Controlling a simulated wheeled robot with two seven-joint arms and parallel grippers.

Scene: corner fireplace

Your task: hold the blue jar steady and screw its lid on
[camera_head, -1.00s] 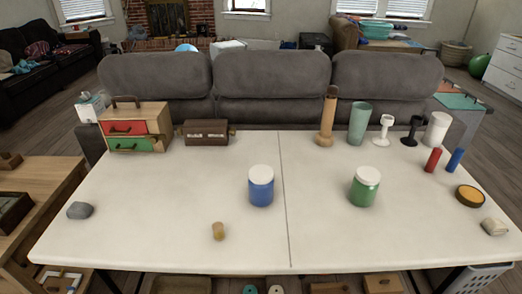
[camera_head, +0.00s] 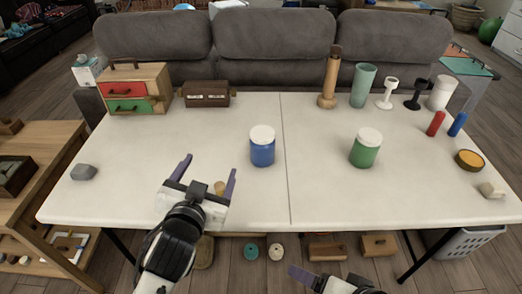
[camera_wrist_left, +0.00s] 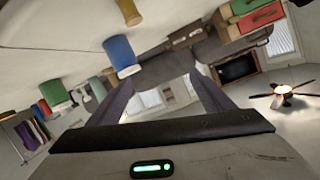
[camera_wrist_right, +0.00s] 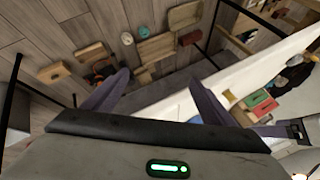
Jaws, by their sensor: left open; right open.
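The blue jar (camera_head: 262,151) stands upright on the white table, left of the seam, with its white lid (camera_head: 262,133) resting on top; how tightly the lid sits cannot be told. The jar also shows in the left wrist view (camera_wrist_left: 119,52), where the picture is turned over. My left gripper (camera_head: 210,168) is open and empty over the table's front left part, to the left of and nearer than the jar, apart from it. My right gripper (camera_head: 292,272) is partly in view below the table's front edge; its wrist view (camera_wrist_right: 158,95) shows open, empty fingers.
A green jar (camera_head: 366,150) with a white lid stands right of the blue jar. A small cork-coloured piece (camera_head: 220,187) lies by my left fingers. A drawer box (camera_head: 135,90), brown box (camera_head: 206,94) and several upright items line the back. The table's front middle is clear.

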